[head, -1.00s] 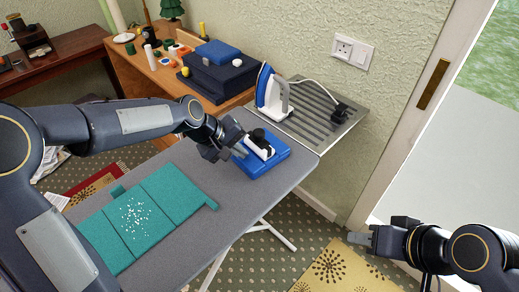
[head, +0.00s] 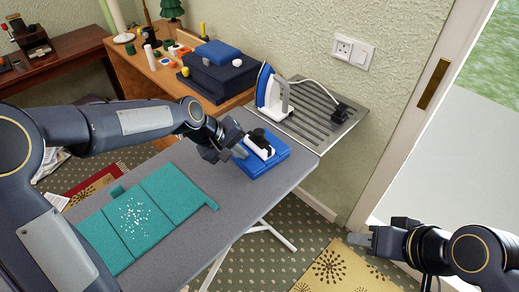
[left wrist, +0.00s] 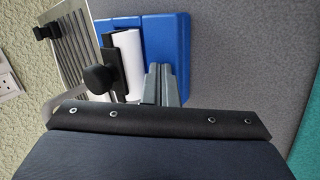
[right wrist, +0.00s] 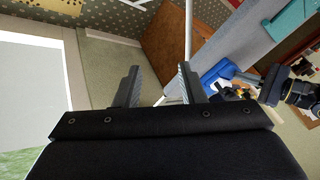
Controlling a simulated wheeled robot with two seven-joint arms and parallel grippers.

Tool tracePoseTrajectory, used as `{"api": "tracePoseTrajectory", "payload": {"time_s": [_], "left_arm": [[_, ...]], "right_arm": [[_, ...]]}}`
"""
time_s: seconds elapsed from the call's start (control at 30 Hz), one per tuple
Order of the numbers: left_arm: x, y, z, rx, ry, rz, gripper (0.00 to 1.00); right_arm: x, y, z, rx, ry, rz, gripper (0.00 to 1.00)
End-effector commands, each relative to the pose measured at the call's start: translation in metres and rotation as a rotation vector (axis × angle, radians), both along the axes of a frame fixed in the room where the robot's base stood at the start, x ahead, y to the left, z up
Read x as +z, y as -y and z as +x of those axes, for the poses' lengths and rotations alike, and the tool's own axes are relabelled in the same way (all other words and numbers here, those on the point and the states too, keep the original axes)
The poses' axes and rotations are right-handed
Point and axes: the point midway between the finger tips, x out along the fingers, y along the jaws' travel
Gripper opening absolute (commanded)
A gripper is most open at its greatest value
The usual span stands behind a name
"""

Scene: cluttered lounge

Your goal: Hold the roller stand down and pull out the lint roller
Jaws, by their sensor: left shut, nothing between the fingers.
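The roller stand (head: 272,163) is a blue base on the ironing board. The lint roller (head: 259,149) is white with a black handle and sits on the stand; in the left wrist view the white roll (left wrist: 132,58) and black knob (left wrist: 99,79) show. My left gripper (head: 238,151) is shut and empty, its fingertips over the blue base (left wrist: 170,30) beside the roller. I cannot tell whether they touch it. My right gripper (head: 358,239) is open and empty, off to the right, away from the stand; its fingers are apart in the right wrist view (right wrist: 160,88).
A teal folded cloth (head: 168,195) with white specks lies on the grey ironing board (head: 205,236). An iron (head: 271,92) stands on a slatted metal rest (head: 315,118) behind the stand. A wooden desk with dark blue boxes (head: 213,76) is at the back.

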Motion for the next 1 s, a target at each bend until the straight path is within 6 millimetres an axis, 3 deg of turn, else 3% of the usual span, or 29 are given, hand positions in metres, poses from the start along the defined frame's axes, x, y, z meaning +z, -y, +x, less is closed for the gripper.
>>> {"api": "tracePoseTrajectory", "payload": {"time_s": [0.7, 0.87, 1.0], "left_arm": [[-0.002, 0.0, 0.0, 0.0, -0.003, 0.001, 0.0], [-0.003, 0.0, -0.001, 0.0, -0.003, 0.001, 0.0], [-0.003, 0.0, -0.001, -0.001, -0.004, 0.001, 0.0]], "right_arm": [[0.0, 0.0, 0.0, 0.0, 0.0, 0.0, 0.36], [0.005, 0.001, 0.005, 0.024, 0.001, -0.009, 0.55], [0.026, 0.002, 0.026, 0.137, 0.006, -0.054, 0.55]]}}
